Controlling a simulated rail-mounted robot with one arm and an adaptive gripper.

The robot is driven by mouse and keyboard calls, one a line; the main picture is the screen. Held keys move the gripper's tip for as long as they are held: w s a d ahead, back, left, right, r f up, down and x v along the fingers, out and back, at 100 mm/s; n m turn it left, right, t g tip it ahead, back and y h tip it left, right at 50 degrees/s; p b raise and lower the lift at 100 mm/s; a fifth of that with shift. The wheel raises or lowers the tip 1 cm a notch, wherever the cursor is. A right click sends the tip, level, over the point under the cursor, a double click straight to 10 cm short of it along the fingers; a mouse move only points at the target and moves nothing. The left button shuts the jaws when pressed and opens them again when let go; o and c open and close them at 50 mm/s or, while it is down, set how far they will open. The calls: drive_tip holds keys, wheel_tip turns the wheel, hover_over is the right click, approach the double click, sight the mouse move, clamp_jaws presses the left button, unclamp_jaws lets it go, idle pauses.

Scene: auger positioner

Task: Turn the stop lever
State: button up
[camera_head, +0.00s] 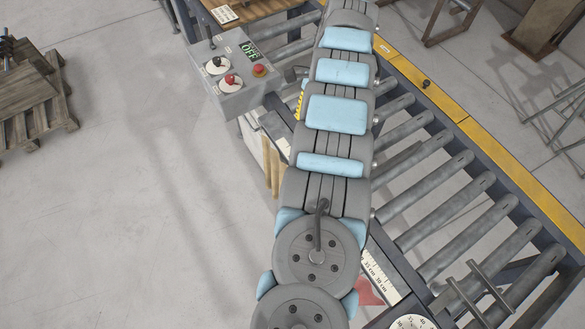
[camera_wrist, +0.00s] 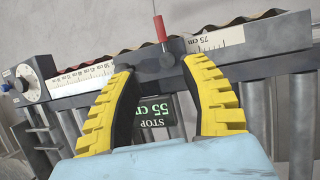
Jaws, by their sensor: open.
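The stop lever (camera_wrist: 160,29) has a red handle and stands upright on the dark rail in the wrist view. Its base sits at the rail's edge, between and just beyond my fingertips. My gripper (camera_wrist: 160,68) is open, with its yellow and black fingers spread and nothing between the tips. I cannot tell whether a fingertip touches the rail. Below the lever, a small display (camera_wrist: 151,110) reads "STOP 55 cm" in green. In the head view my arm hides my gripper, and I cannot make out the lever.
A ruler scale (camera_wrist: 85,78) runs along the rail, with a round dial (camera_wrist: 25,85) at its left end. Rollers (camera_head: 450,205) lie right of my arm. A grey control box (camera_head: 233,79) with a red button (camera_head: 260,70) and an "OFF" display stands to the left.

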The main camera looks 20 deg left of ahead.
drive_tip(key=p+x, duration=0.5)
drive_tip(key=x, duration=1.2)
drive_tip(key=shift+f, duration=0.15)
clamp_jaws()
